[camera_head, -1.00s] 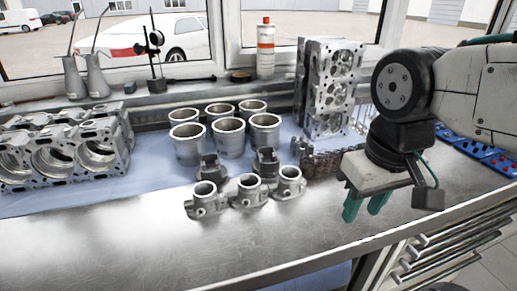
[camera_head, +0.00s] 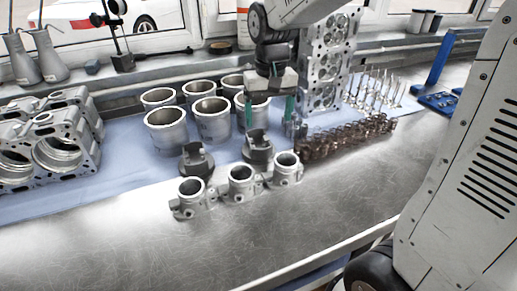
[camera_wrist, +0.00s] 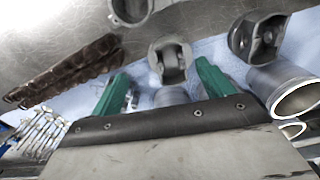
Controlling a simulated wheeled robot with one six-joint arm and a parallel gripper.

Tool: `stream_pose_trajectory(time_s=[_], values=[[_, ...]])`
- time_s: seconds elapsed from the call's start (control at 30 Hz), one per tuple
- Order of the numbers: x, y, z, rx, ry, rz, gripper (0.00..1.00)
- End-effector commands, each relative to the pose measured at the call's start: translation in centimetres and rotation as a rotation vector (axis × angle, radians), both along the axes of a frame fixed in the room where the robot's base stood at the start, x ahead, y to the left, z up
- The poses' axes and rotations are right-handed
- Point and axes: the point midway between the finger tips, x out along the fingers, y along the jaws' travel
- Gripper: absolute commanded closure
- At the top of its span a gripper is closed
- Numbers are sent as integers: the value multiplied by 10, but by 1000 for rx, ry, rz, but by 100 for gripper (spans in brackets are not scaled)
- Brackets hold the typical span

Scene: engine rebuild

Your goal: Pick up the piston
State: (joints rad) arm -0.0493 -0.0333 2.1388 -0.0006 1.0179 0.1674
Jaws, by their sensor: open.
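Two dark grey pistons stand on the blue cloth, a left piston (camera_head: 196,162) and a right piston (camera_head: 258,151). My gripper (camera_head: 269,108) is open and empty, pointing down above and behind the right piston, in front of a cylinder liner. In the wrist view my green fingers (camera_wrist: 160,88) are spread apart. One piston (camera_wrist: 171,66) lies just beyond and between their tips, with its hollow side showing. The other piston (camera_wrist: 255,38) is further right. Neither piston is touched, as far as I can see.
Several cylinder liners (camera_head: 167,132) stand behind the pistons. Several flanged metal housings (camera_head: 238,183) stand in front. A row of brown springs (camera_head: 348,134) and upright valves (camera_head: 375,88) are to the right. The cylinder head (camera_head: 325,60) stands behind my gripper. The bench front is clear.

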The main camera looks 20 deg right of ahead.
Motion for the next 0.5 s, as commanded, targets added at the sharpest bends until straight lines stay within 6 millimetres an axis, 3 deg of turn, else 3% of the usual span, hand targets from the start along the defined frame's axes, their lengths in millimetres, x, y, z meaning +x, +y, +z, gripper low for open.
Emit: stream_pose_trajectory(time_s=[0.1,0.2,0.5], values=[[28,4,-19,0,14,-12,20],[39,6,-27,-1,18,-20,20],[43,7,-58,0,21,-22,20]])
